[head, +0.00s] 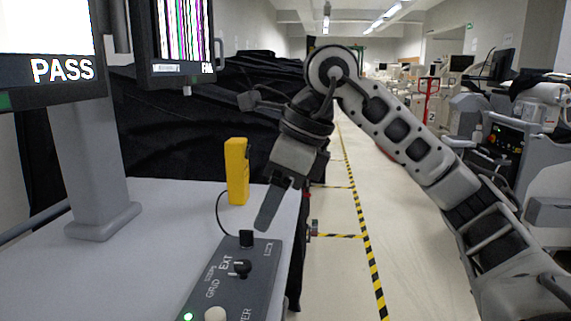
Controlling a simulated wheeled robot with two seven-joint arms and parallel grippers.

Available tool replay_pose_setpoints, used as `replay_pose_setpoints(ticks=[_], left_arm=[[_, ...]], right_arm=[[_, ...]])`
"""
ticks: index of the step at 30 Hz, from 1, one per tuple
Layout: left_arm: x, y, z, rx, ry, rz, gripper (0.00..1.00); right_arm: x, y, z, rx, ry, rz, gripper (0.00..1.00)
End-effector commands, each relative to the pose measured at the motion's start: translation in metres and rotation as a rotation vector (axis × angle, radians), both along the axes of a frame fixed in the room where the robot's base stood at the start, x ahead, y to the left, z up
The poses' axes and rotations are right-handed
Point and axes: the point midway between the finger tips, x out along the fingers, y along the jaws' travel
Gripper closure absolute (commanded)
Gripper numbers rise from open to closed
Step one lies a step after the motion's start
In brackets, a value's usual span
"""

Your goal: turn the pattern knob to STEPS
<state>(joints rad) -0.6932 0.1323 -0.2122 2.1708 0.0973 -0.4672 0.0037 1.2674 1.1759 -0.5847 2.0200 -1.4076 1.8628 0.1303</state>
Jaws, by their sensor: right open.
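The grey control box (262,290) lies on the cart top at the lower middle. A small black knob (242,268) sits on it, with the labels STEPS (209,272), GRID (212,288) and EXT (226,262) to its left. I cannot tell which label the knob points at. My right gripper (268,212) is above the far end of the box, fingers pointing down, apart from the knob. It is open and empty; the fingers overlap in this view. My left gripper is not in view.
A black block (246,238) stands at the box's far end. A yellow device (237,170) with a cable stands behind it. Monitors reading PASS (60,45) and partly FAIL (178,40) are at upper left. A white button (215,314) and green light (188,317) are in front.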

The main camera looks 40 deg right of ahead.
Motion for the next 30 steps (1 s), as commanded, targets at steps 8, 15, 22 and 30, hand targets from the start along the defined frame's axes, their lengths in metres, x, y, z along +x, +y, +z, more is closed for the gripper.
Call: replay_pose_setpoints(ticks=[8, 15, 22, 30], left_arm=[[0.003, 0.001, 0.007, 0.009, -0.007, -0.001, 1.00], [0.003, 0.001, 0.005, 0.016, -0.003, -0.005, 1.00], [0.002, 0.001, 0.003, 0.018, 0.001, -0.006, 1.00], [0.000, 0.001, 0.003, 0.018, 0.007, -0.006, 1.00]], right_arm=[[-0.014, -0.012, 0.046, 0.000, -0.002, 0.001, 0.51], [-0.017, -0.014, 0.054, 0.000, 0.000, 0.001, 0.51], [-0.017, -0.014, 0.053, 0.000, 0.000, 0.001, 0.51], [-0.017, -0.014, 0.054, 0.000, 0.001, 0.001, 0.51]])
